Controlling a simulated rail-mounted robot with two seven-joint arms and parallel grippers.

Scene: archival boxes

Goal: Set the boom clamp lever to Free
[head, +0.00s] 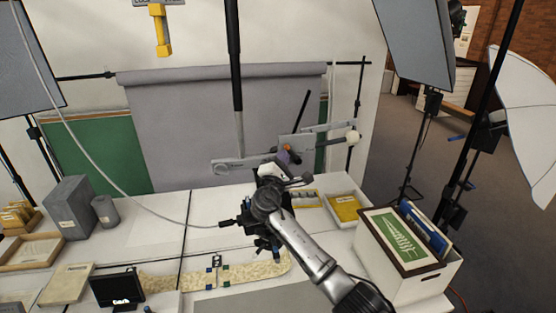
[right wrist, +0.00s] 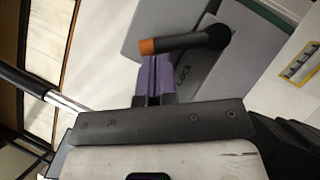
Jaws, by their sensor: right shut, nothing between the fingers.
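The boom clamp lever (right wrist: 185,43) is a short black handle with an orange tip and a round black pivot, seen in the right wrist view. It lies across a grey clamp plate (right wrist: 218,75), on which the word "Lock" reads near the lever. No "Free" mark can be made out. The plate also shows in the head view (head: 291,142), on the boom in front of the grey backdrop. My right gripper (right wrist: 153,62) has purple fingers, shut and empty, with their tips right by the orange tip; I cannot tell whether they touch it. My left gripper is not in view.
A vertical black pole (head: 234,60) stands left of the clamp. Below are a white table with a yellow-filled tray (head: 366,221), a small dark screen (head: 117,289) and a long pale strip (head: 170,281). A white box (head: 440,272) with a green picture stands right of my arm.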

